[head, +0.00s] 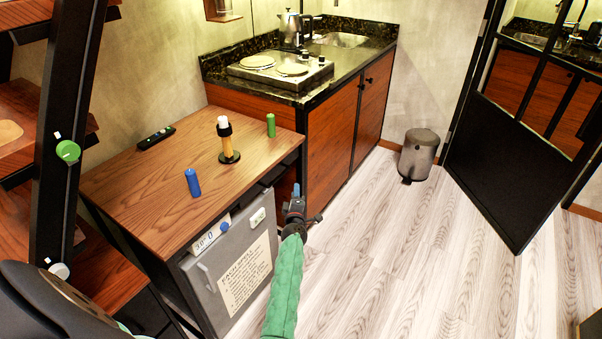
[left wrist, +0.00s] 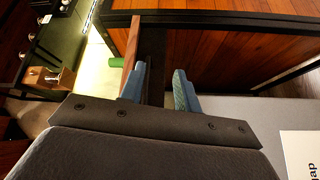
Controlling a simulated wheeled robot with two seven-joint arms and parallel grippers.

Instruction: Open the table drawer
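The wooden table (head: 150,190) stands at the left in the head view. No drawer front or handle can be clearly made out; a grey appliance (head: 236,270) with a paper label fills the space under its top. My left gripper (head: 295,200) is at the table's right side, just beyond the appliance's far edge. In the left wrist view its two blue fingers (left wrist: 158,88) are apart, with a dark upright strip seen between them. I cannot tell whether they touch it. The tabletop's edge (left wrist: 131,45) shows beside the left finger. My right gripper is not in view.
A kitchen counter (head: 335,120) stands behind. A bin (head: 418,155) stands at the right; the wooden floor before it is clear.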

